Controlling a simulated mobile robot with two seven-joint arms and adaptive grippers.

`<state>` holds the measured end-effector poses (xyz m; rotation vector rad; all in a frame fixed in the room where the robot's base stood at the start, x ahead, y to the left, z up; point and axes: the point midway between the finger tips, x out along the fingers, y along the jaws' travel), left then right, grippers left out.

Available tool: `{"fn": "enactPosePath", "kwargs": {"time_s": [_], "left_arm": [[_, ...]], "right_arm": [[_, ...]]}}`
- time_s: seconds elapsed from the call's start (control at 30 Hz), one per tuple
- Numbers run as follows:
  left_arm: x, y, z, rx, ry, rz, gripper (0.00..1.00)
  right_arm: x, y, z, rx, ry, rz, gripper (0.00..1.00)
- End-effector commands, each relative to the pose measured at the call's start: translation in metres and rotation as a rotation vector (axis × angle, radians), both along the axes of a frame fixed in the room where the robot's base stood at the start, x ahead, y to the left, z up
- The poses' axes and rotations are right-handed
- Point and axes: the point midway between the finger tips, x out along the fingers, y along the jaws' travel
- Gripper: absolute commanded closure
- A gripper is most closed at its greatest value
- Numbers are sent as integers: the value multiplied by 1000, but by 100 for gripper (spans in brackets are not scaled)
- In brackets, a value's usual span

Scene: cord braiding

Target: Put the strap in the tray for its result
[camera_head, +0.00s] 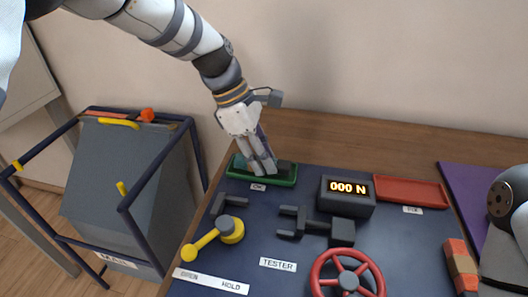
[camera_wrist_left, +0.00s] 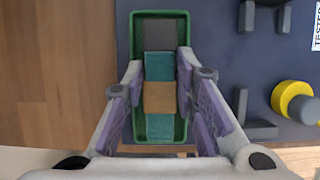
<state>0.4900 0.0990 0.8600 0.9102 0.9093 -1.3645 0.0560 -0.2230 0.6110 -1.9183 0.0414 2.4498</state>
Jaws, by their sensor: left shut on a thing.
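My left gripper (camera_head: 262,166) points down over the green tray (camera_head: 290,182) labelled OK, its fingertips at the tray. In the left wrist view the gripper (camera_wrist_left: 159,75) is shut on a teal strap (camera_wrist_left: 160,67) with a tan band (camera_wrist_left: 160,98) around its middle. The strap lies lengthwise within the outline of the green tray (camera_wrist_left: 137,30); I cannot tell whether it touches the floor. A red tray (camera_head: 412,191) lies to the right. The tester display (camera_head: 348,188) reads 000 N. My right gripper is not in view.
The tester's dark clamp (camera_head: 318,222), yellow lever (camera_head: 208,240) and red handwheel (camera_head: 347,280) stand on the blue mat. A red block with a tan band (camera_head: 461,266) lies at the right. A grey bin (camera_head: 125,190) in a blue frame stands left of the table.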

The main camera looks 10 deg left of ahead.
Motion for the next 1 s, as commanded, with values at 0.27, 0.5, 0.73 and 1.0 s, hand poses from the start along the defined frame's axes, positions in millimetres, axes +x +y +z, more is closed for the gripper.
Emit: {"fn": "enactPosePath", "kwargs": {"time_s": [0.27, 0.5, 0.73, 1.0], "left_arm": [[0, 0, 0, 0, 0, 0, 54], [1, 0, 9, 0, -4, 1, 54], [1, 22, 67, 0, -9, 3, 54], [0, 44, 117, 0, -3, 1, 54]], "right_arm": [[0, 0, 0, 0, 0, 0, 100], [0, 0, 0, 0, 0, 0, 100], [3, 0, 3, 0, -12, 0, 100], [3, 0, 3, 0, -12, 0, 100]]}}
